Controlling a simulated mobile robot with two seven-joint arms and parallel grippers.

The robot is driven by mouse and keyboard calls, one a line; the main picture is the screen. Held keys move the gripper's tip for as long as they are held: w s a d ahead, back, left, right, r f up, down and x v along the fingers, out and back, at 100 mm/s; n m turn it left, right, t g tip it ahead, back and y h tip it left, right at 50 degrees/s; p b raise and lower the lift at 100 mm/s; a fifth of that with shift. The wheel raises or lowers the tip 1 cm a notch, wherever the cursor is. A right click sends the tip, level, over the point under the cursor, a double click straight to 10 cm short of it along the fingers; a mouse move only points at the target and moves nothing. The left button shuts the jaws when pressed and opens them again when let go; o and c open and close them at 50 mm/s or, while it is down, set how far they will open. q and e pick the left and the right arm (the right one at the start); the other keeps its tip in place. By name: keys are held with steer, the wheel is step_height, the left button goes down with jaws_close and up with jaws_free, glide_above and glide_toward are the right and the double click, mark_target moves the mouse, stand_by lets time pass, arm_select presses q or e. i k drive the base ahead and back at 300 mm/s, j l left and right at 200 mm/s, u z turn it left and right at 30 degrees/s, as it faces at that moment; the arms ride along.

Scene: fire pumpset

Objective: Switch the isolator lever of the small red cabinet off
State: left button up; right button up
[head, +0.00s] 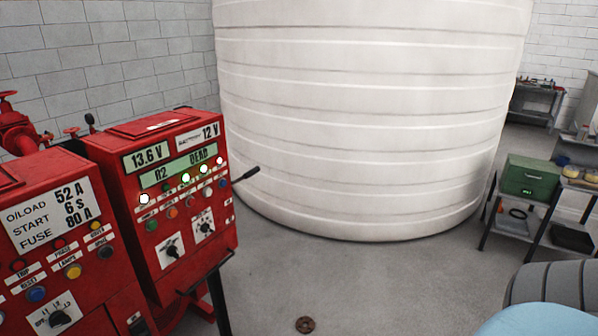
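A red control cabinet (160,255) stands at the left, with displays reading 13.6 V, R2 DEAD and 12 V. Several lamps and buttons and two black rotary knobs are on its front. A black-handled lever (246,174) sticks out at its right side, tilted up to the right. A second red cabinet (62,250) stands left of it, cut off by the frame, with a label reading 52 A, 6 S, 80 A and a rotary knob (59,318). I cannot tell which cabinet is the small one. Neither gripper is in view.
A large white ribbed tank (365,120) fills the back. A rack (540,215) with a green box (531,177) stands at the right. A small brown ring (305,324) lies on the floor. The grey floor (390,280) between cabinets and rack is otherwise clear.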

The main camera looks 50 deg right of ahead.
mark_target(245, 176)
steer(key=z, duration=1.15)
